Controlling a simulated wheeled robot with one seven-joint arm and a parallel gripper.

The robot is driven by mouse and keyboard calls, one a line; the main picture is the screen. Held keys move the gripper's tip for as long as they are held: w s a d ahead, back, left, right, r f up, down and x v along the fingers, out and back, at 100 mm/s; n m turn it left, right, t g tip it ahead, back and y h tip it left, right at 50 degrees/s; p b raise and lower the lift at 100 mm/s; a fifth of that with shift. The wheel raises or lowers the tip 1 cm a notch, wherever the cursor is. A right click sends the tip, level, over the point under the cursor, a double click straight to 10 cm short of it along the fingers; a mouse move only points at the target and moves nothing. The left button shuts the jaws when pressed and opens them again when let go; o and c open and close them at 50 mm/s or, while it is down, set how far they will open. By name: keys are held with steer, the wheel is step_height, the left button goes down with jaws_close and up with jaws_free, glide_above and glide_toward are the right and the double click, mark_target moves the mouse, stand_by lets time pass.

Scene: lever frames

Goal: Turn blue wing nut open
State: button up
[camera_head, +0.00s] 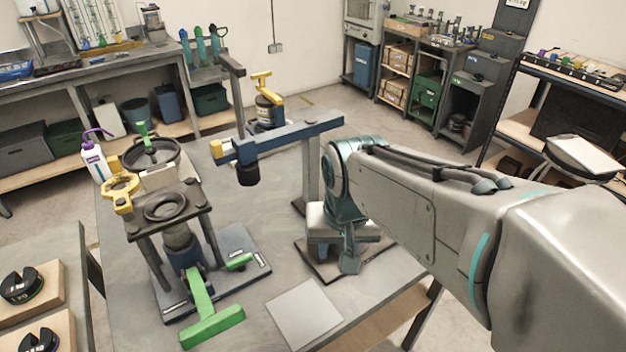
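I cannot pick out a blue wing nut with certainty. A long blue bar (295,138) with a yellow end lies across the top of a grey post and carries a dark round weight or knob (247,174) below its left part. My arm comes in from the right, and its teal wrist joint is beside that post. My gripper (347,258) seems to point down below the wrist, low over a dark base plate (312,262). The wrist and hand hide what is behind them. Whether the fingers are open or hold anything does not show clearly.
A press-like stand (178,210) with green levers (205,312) and a yellow wing-shaped handle (121,190) stands to the left on the grey table (255,225). Behind it are a dark pot (168,165) and a yellow-topped device (267,105). A flat grey plate (304,313) lies at the front.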

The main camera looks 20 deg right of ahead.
steer(key=w+r+m+g+p, duration=0.2)
steer(key=w+r+m+p, duration=0.3)
steer(key=w+r+m, duration=0.55)
steer(key=shift+m, duration=0.75)
steer(key=f, duration=1.5)
steer(key=shift+w+p, duration=0.3)
steer(key=shift+w, duration=0.05)
jaws_close()
